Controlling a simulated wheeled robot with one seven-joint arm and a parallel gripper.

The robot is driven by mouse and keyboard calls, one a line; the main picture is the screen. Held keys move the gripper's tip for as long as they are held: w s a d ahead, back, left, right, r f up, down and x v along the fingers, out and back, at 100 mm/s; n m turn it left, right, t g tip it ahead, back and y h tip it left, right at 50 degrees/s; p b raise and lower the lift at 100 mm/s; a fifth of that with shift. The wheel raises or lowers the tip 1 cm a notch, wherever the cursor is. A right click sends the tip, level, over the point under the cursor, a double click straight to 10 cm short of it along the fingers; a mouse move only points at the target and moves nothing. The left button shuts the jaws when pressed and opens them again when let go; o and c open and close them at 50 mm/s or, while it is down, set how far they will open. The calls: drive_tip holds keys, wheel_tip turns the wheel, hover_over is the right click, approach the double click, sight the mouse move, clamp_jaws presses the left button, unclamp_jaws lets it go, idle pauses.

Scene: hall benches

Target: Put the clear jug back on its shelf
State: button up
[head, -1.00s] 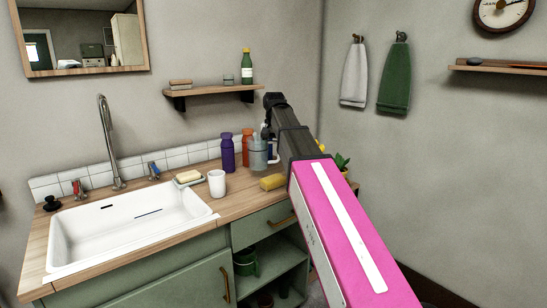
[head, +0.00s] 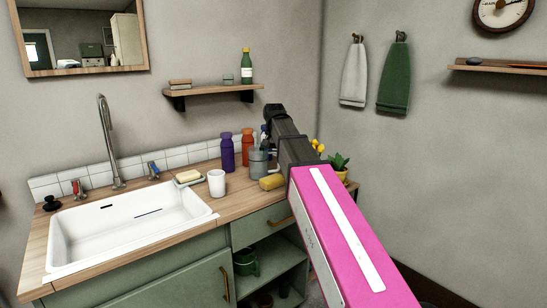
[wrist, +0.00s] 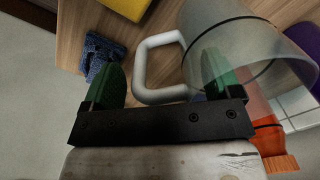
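The clear jug (head: 258,163) is on the wooden counter in the head view, just left of my gripper (head: 269,140), whose fingers are mostly hidden there. In the wrist view the jug (wrist: 225,28) is close, at upper right, with its white handle (wrist: 142,72) toward my gripper (wrist: 162,82). My green fingertips are spread apart. The handle's bar lies in the gap between them, nearer the left one, and the right one overlaps the jug's see-through wall. A wooden wall shelf (head: 205,91) holds a green bottle (head: 246,66), a small glass and stacked blocks.
Purple (head: 227,152) and orange (head: 247,148) bottles stand behind the jug. A yellow sponge (head: 271,182) lies in front, with a white cup (head: 217,183) and soap dish to the left. A potted plant (head: 338,169) is right. Another shelf (head: 497,68) hangs on the right wall.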

wheel_tip(320, 180, up, 12)
drive_tip(key=shift+f, duration=0.15)
drive_tip(key=c, duration=0.4)
drive_tip(key=shift+d, duration=0.2)
drive_tip(key=c, duration=0.4)
drive_tip(key=s+d+f+m+t+y, duration=0.45)
drive_tip(key=d+f+m+y, duration=0.6)
drive_tip(key=m, duration=0.95)
drive_tip(key=shift+t+y, duration=0.25)
drive_tip(key=shift+y, duration=0.6)
drive_tip(key=shift+w+r+x, duration=0.15)
drive_tip(key=shift+r+x, duration=0.1)
drive_tip(key=shift+x, duration=1.4)
drive_tip(key=shift+w+r+x, duration=0.1)
drive_tip(key=shift+r+x, duration=0.15)
drive_tip(key=shift+x, duration=1.4)
drive_tip(key=shift+w+r+x, duration=0.15)
drive_tip(key=shift+r+x, duration=0.1)
drive_tip(key=shift+x, duration=1.4)
